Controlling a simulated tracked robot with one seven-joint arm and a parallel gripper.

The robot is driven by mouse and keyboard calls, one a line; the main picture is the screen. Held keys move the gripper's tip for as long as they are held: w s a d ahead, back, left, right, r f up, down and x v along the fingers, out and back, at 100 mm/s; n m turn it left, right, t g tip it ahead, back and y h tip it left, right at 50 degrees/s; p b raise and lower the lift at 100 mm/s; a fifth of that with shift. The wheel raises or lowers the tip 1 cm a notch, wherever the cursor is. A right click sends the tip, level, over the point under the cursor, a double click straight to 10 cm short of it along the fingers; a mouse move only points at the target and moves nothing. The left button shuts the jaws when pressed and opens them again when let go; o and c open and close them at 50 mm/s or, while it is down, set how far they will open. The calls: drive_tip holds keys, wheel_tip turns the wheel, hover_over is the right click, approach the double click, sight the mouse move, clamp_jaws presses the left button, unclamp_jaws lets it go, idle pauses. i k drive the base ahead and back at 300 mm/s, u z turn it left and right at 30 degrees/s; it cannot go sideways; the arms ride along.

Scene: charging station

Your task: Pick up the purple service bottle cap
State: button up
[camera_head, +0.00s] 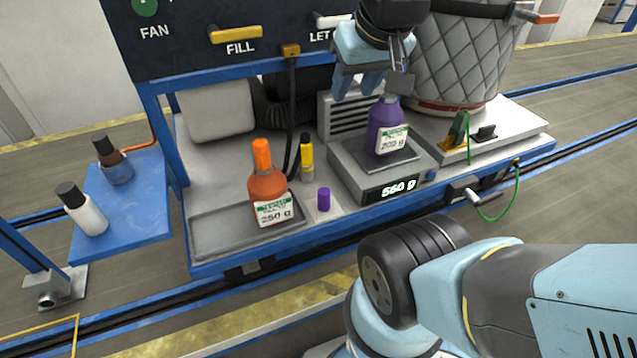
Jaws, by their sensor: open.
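The purple service bottle cap (324,199) stands upright on the grey station deck, between the orange bottle and the scale. The purple bottle (384,125) stands on the scale plate and carries a white label; its top is partly hidden by my gripper. My gripper (372,84) is open above and around the neck area of the purple bottle, up and to the right of the cap. I cannot tell whether its fingers touch the bottle. Nothing is around the cap itself.
The scale (350,172) reads 560 g. A blue side shelf (133,208) holds two bottles. A quilted vessel (462,60) and green clamp (460,127) are at right.

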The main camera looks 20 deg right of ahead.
sight(324, 193)
drive_tip(key=k, duration=1.2)
drive_tip(key=z, duration=0.05)
drive_tip(key=i, duration=0.55)
drive_tip(key=z, duration=0.4)
